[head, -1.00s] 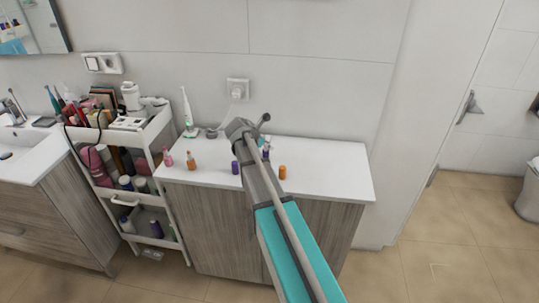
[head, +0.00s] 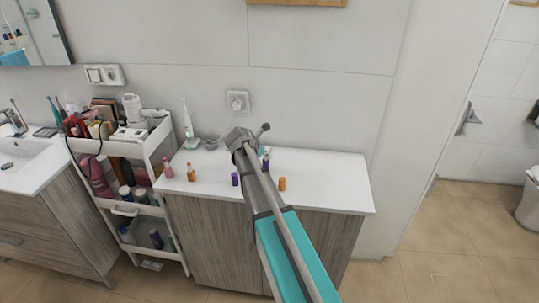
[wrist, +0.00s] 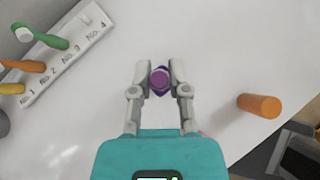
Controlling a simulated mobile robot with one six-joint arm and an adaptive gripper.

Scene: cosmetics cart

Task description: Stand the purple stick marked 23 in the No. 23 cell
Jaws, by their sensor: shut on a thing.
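My gripper (wrist: 160,80) is shut on a purple stick (wrist: 159,79), seen from above between the two fingertips in the wrist view. No number can be read on it. In the head view my gripper (head: 262,150) is over the white counter, and my arm hides much of the spot. No cell labelled 23 can be made out. Another purple piece (head: 236,179) stands on the counter left of my arm.
An orange cylinder (wrist: 260,105) stands right of my gripper, also seen in the head view (head: 282,184). A loaded white cart (head: 155,150) is further left. The counter's right part is clear.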

